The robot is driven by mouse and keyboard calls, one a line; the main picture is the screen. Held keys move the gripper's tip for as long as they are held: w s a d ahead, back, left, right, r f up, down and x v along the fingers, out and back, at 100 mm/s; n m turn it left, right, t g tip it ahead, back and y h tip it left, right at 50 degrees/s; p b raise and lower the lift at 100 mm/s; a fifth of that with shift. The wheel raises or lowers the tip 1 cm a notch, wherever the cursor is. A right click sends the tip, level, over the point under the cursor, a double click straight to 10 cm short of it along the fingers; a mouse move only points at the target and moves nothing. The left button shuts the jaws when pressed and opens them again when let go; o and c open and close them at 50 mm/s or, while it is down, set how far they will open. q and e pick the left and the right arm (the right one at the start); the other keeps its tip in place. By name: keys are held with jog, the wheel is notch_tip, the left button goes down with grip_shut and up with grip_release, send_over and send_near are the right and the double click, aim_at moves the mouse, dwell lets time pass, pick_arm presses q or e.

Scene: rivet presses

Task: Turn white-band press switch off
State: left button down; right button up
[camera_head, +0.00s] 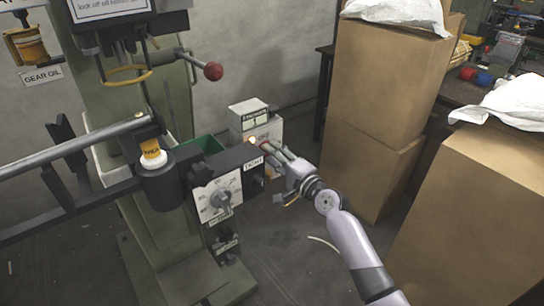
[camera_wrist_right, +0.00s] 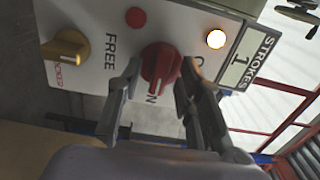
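The press (camera_head: 165,95) is a grey-green machine on the left of the head view. A light switch box (camera_head: 248,112) with a lit lamp stands at its right side. In the right wrist view, the red rotary switch (camera_wrist_right: 160,68) is on a white panel, with "ON" lettering below it and a lit lamp (camera_wrist_right: 216,39) at upper right. My right gripper (camera_wrist_right: 158,75) is open, with one finger on each side of the red switch; I cannot tell whether they touch it. It also shows in the head view (camera_head: 270,152). My left gripper is not in view.
A yellow knob (camera_wrist_right: 66,49) marked "FREE" and "LOCKED" and a red button (camera_wrist_right: 135,17) are on the same panel. A dark box with a dial (camera_head: 218,198) projects in front of the press. Cardboard boxes (camera_head: 385,75) stand to the right.

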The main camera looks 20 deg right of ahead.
jog(key=shift+w+a, duration=0.15)
jog(key=shift+w, duration=0.15)
jog(key=shift+c, duration=0.3)
grip_shut()
